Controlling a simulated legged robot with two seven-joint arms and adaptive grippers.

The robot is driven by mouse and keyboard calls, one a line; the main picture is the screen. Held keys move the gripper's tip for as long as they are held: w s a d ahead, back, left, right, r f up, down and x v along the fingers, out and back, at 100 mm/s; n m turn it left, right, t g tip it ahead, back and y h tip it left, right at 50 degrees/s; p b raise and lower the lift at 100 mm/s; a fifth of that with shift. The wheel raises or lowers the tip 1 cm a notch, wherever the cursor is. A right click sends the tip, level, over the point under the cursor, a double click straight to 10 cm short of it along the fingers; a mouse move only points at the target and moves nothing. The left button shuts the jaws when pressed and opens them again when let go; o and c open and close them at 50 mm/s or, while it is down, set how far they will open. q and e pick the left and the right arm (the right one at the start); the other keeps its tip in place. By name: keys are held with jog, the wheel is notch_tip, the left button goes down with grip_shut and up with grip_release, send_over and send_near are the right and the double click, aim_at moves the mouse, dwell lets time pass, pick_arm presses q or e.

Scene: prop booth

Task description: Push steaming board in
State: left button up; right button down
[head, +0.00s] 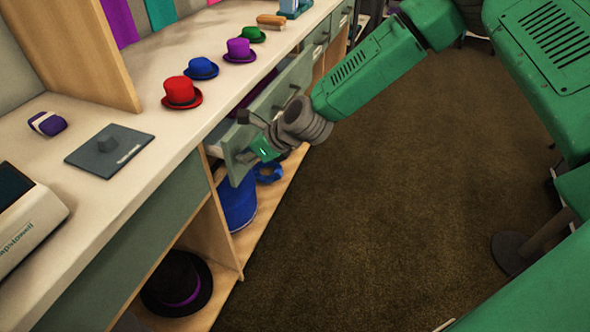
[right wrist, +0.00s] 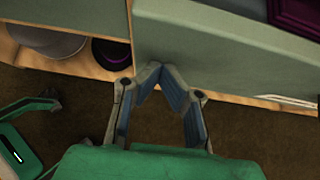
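A long grey-green front panel (head: 284,88) stands pulled out from the counter, with something purple behind it. I cannot tell whether it belongs to the steaming board. My right gripper (head: 246,154) is at the near end of this panel; contact is unclear. In the right wrist view its fingers (right wrist: 160,72) converge until their tips seem to meet, with nothing between them. The pale green panel (right wrist: 205,50) lies just beyond the tips. A green part with grey finger-like pieces (right wrist: 45,103), possibly my left gripper, shows at the lower left there; its state is unclear.
Red (head: 181,92), blue (head: 202,68), purple (head: 239,50) and green hats stand on the counter (head: 150,115). Below are a blue container (head: 238,204) and a black hat (head: 177,283) on a wooden shelf. The brown carpet (head: 410,190) to the right is mostly clear.

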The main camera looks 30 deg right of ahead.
aim_at(225, 149)
jog(key=w+a, duration=0.3)
jog(key=shift+w, duration=0.3)
jog(key=shift+w+r, duration=0.1)
jog(key=shift+w, duration=0.1)
jog(key=shift+w+a+r, duration=0.1)
jog(key=shift+a, duration=0.05)
